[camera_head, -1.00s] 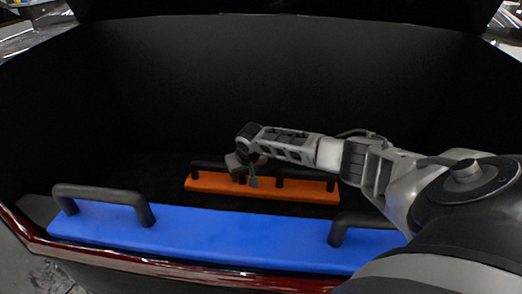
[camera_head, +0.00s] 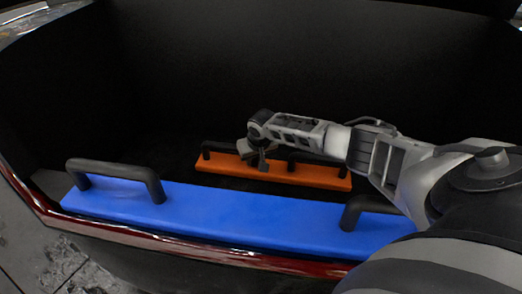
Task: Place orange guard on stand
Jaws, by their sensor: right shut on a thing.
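The orange guard (camera_head: 308,173) is a flat orange bar with black handles, lying inside the dark car boot behind the blue guard. My right gripper (camera_head: 256,164) reaches in from the right and is at the left part of the orange guard. Its jaws are shut on the guard, seemingly at the left handle, though the exact contact is small and dark. No stand is recognisable in view. My left gripper is not in view.
A long blue guard (camera_head: 235,212) with two black handles lies along the boot's front edge, between me and the orange guard. The red boot sill (camera_head: 140,239) runs below it. Dark boot walls (camera_head: 290,65) rise behind and at the sides.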

